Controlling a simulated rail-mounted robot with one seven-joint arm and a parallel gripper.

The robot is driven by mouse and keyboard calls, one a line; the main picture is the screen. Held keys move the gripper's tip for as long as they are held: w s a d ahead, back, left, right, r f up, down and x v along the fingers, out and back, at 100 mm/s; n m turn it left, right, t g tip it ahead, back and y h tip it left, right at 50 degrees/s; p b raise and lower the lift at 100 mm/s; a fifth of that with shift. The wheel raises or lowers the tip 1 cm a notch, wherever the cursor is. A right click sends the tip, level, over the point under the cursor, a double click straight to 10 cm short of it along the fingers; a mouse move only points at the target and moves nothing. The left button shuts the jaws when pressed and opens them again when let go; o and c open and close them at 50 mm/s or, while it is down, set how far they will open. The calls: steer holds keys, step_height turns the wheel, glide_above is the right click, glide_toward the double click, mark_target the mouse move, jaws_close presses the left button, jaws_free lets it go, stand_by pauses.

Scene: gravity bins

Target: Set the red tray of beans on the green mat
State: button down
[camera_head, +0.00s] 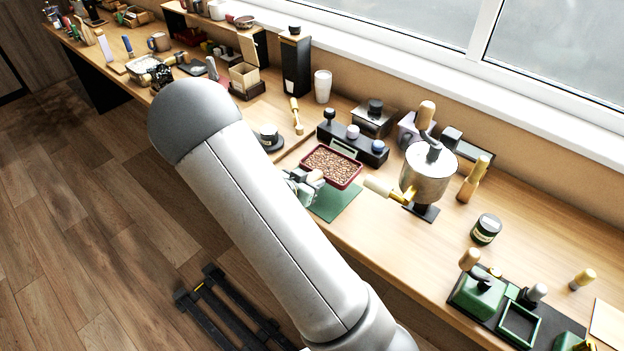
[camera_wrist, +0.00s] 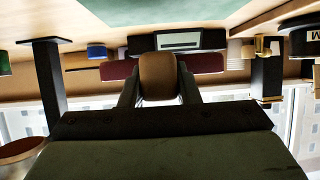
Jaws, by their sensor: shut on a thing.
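The red tray (camera_head: 342,185) is full of brown beans (camera_head: 331,164) and looks level. My gripper (camera_head: 306,184) is at its near left side, shut on the tray's brown handle (camera_wrist: 160,72). In the wrist view, which is upside down, the tray's dark red side (camera_wrist: 207,63) shows on both sides of the handle. The green mat (camera_head: 335,203) lies on the counter; it also shows in the wrist view (camera_wrist: 150,10). The tray appears raised, over the far part of the mat in the head view; the exact gap is unclear.
A black unit with knobs (camera_head: 352,146) stands just behind the tray. A silver pot (camera_head: 430,172) and a wooden-handled tool (camera_head: 385,189) are close on the right. A dark round piece (camera_head: 268,138) is on the left. The counter's front edge runs along the mat's near side.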

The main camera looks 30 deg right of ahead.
steer(key=shift+f+b, duration=1.95)
steer(key=shift+f, duration=0.95)
steer(key=shift+f+b, duration=0.35)
steer(key=shift+f, duration=0.1)
steer(key=c, duration=1)
jaws_free()
steer(key=v, duration=1.7)
steer(key=shift+a+r, duration=0.1)
steer(key=shift+a, duration=0.1)
